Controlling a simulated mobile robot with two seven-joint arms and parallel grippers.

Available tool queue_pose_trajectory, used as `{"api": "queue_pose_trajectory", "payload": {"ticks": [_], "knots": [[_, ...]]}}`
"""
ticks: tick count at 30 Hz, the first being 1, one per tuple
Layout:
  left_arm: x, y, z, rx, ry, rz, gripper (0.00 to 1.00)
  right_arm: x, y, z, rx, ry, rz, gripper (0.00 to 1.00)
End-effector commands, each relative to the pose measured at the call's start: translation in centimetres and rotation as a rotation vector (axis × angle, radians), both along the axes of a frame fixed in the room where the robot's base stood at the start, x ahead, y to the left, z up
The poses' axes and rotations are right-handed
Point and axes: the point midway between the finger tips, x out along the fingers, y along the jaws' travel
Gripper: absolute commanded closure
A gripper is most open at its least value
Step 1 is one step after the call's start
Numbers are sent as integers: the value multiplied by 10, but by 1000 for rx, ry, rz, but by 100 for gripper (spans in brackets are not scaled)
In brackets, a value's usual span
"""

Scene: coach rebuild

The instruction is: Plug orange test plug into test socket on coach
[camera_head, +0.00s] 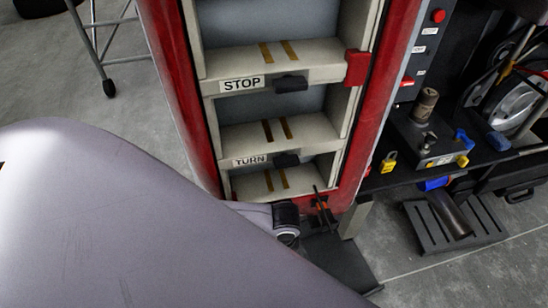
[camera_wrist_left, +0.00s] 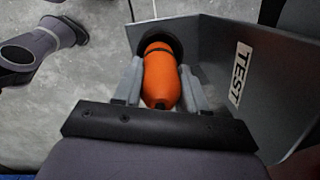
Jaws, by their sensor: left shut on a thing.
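In the left wrist view my left gripper (camera_wrist_left: 160,92) is shut on the orange test plug (camera_wrist_left: 160,72), with one grey finger on each side of it. The plug's far end meets the dark round opening of the test socket (camera_wrist_left: 173,43). I cannot tell how deep it sits there. A white TEST label (camera_wrist_left: 240,74) is on the grey panel to the right of the plug. In the head view my large grey arm covers the lower left, and the plug and socket cannot be made out clearly. My right gripper cannot be identified in either view.
The red-framed coach doorway (camera_head: 172,75) has steps labelled STOP (camera_head: 241,84) and TURN (camera_head: 250,160). A dark bench (camera_head: 395,180) with a yellow padlock (camera_head: 388,162) and other parts stands at the right. A black slatted platform (camera_head: 425,225) lies on the floor below it.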

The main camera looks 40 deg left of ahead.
Motion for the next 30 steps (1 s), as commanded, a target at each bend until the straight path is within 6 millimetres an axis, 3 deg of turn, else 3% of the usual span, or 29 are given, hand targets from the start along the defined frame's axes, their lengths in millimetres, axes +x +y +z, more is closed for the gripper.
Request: {"api": "queue_pose_trajectory", "payload": {"ticks": [30], "knots": [[-3,-1,-24,1,2,-2,100,0,0,-13,0,0,0,57]]}}
